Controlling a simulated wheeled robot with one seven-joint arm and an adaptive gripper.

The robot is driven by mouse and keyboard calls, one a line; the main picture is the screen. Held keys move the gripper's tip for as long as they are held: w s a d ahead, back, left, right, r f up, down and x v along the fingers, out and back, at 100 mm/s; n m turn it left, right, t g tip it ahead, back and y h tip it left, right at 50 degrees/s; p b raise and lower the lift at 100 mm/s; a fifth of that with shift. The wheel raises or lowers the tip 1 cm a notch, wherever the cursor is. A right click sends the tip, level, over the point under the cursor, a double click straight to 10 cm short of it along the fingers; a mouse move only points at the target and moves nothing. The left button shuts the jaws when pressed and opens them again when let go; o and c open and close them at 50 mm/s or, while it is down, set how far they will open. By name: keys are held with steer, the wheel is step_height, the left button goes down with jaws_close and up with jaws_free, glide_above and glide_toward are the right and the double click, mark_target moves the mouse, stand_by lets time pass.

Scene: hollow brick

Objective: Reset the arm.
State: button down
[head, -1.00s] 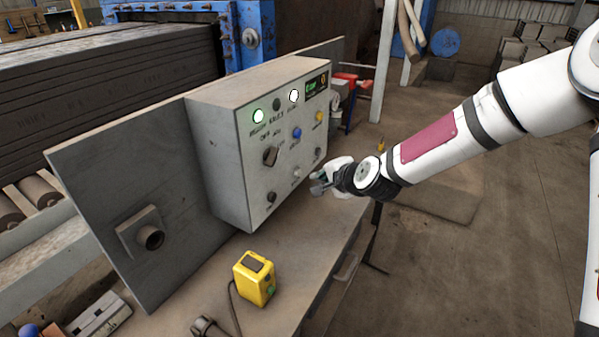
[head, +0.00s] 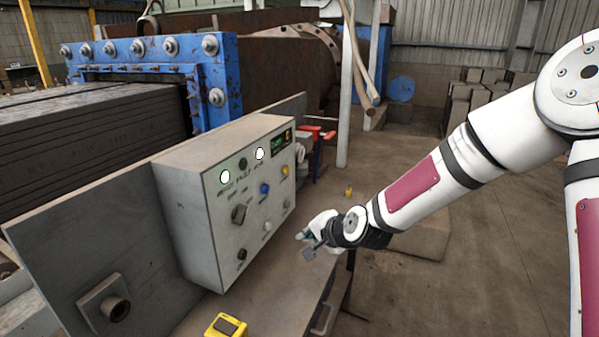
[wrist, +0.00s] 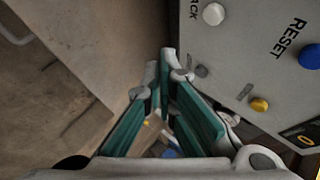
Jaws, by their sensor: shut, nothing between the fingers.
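My gripper (head: 304,246) is at the end of my white arm, in front of and just right of the grey control box (head: 190,225). Its two green-padded fingers are together at the tips in the wrist view (wrist: 169,52), with nothing held. The box's front panel (wrist: 245,30) shows at the wrist view's upper right, beside the fingers. A blue button (head: 265,189) carries the label RESET in the wrist view (wrist: 310,56). A yellow button (head: 285,170), a white button (head: 267,227) and a black selector (head: 239,213) share the panel. I see no contact with them.
The box stands on a bench with a grey back plate (head: 60,235). A yellow device (head: 226,326) lies at the front edge. A blue machine frame (head: 170,47) and a white post (head: 346,100) stand behind. Floor to the right is open.

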steer(key=s+d+r+n+g+h, duration=0.1)
steer(key=s+d+r+n+h, duration=0.2)
steer(key=s+d+r, duration=0.5)
steer(key=s+d+r+n+g+h, duration=0.1)
steer(key=s+d+r+n+h, duration=0.2)
steer(key=s+d+r, duration=0.6)
steer(key=s+d, duration=0.2)
steer(key=s, duration=0.7)
steer(key=s+d+r+n+g, duration=0.1)
steer(key=s+d, duration=0.1)
steer(key=s, duration=0.8)
steer(key=shift+n+g, duration=0.3)
